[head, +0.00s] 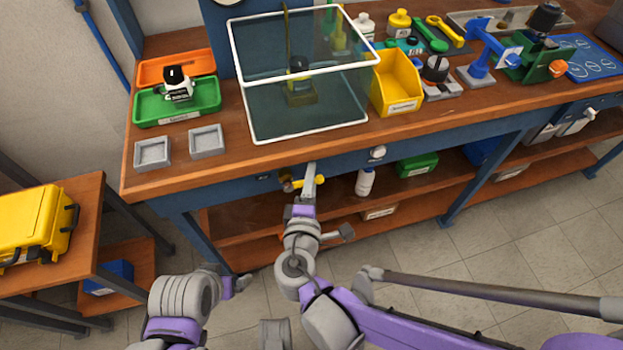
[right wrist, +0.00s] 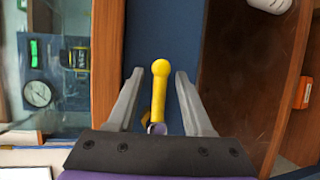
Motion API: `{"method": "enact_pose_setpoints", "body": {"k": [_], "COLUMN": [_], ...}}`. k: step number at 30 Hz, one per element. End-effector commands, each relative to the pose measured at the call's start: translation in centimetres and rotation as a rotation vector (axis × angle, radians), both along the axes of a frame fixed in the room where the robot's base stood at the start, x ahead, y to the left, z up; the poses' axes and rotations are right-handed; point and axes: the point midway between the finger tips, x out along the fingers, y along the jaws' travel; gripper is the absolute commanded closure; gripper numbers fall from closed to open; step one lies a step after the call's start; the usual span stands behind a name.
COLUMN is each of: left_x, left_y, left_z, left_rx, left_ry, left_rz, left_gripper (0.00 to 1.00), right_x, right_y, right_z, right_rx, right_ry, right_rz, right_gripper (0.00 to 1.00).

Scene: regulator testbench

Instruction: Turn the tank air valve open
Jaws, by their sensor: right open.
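The tank air valve shows as a yellow lever with a rounded knob (right wrist: 159,85) in the right wrist view, against the blue bench front. In the head view its yellow handle (head: 293,184) is partly hidden behind my right gripper, just below the bench top. My right gripper (head: 311,172) is open, with one finger on each side of the lever in the right wrist view (right wrist: 159,73); gaps show between the lever and both fingers. My left gripper (head: 238,283) is low at the left, away from the valve; its fingers are too small to read.
The wooden bench top (head: 225,180) overhangs the valve. A white-framed clear enclosure (head: 305,90) stands above, beside a yellow bin (head: 396,84). A white bottle (head: 365,181) stands on the lower shelf to the right. A yellow case (head: 30,222) sits on a side table at left.

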Motion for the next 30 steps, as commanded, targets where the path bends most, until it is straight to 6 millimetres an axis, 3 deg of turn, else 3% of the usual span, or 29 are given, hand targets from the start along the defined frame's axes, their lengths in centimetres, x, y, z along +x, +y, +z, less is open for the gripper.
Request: {"method": "enact_pose_setpoints", "body": {"k": [2,11,30], "left_x": [0.00,0.00,0.00], "left_y": [0.00,0.00,0.00], "left_z": [0.01,0.01,0.01], "left_rx": [0.000,0.000,0.000], "left_ry": [0.000,0.000,0.000], "left_rz": [0.000,0.000,0.000], "left_gripper": [0.00,0.00,0.00], "right_x": [-0.02,-0.04,-0.05], "right_y": [0.00,0.00,-0.01], "right_z": [0.01,0.01,0.00], "right_rx": [0.000,0.000,0.000], "right_ry": [0.000,0.000,0.000], "right_rz": [0.000,0.000,-0.001], "right_gripper": [0.49,1.00,1.00]}}
